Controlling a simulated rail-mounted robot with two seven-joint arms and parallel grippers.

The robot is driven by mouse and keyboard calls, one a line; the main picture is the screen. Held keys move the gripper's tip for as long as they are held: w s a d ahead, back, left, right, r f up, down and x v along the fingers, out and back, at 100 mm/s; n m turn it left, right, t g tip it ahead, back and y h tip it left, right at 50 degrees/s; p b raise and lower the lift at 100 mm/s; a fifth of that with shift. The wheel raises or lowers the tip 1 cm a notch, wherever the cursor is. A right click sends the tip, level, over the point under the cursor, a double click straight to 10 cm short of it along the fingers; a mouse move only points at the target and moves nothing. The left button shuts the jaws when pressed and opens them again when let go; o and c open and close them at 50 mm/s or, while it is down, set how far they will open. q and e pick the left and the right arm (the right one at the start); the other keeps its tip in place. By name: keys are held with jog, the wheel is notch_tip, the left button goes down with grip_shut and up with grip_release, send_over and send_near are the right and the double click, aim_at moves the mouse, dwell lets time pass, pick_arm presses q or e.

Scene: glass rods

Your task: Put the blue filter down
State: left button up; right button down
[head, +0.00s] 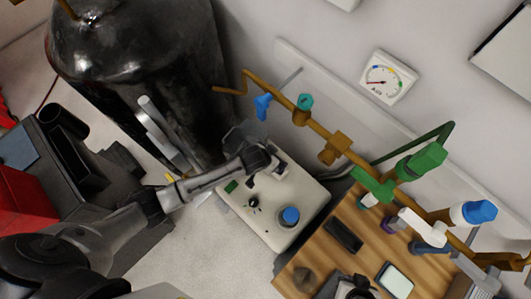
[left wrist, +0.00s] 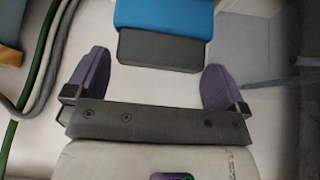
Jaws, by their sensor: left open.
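The blue filter (left wrist: 165,18), a blue block with a dark grey end (left wrist: 160,50), shows at the top of the left wrist view. It lies over a pale surface. My left gripper (left wrist: 157,68) is open, with its purple finger pads spread on either side of the grey end; I see no pad touching it. In the head view a round blue part (head: 290,215) stands on a white box; I cannot tell whether it is the same filter. My right gripper (head: 355,287) is dark and partly cut off at the bottom edge; its jaws are unclear.
The white box (head: 262,225) stands beside a wooden board (head: 300,272) with small items on it. A brown pipe (head: 318,128) with coloured valves runs above. A dark tank (head: 150,60) stands at the back left. Grey and green hoses (left wrist: 42,50) lie left in the wrist view.

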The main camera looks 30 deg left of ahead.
pick_arm(q)
jog(key=p+v, duration=0.1)
jog(key=v, duration=1)
jog(key=s+a+r+g+y, duration=0.1)
jog(key=s+a, duration=0.1)
jog(key=s, duration=0.8)
jog(key=s+a+r+n+g, duration=0.1)
jog(key=s+a+r, duration=0.1)
jog(key=s, duration=0.8)
jog(key=shift+s+a+r+g+y, duration=0.25)
jog(key=shift+s+a+g+y, duration=0.15)
jog(key=shift+a, duration=0.45)
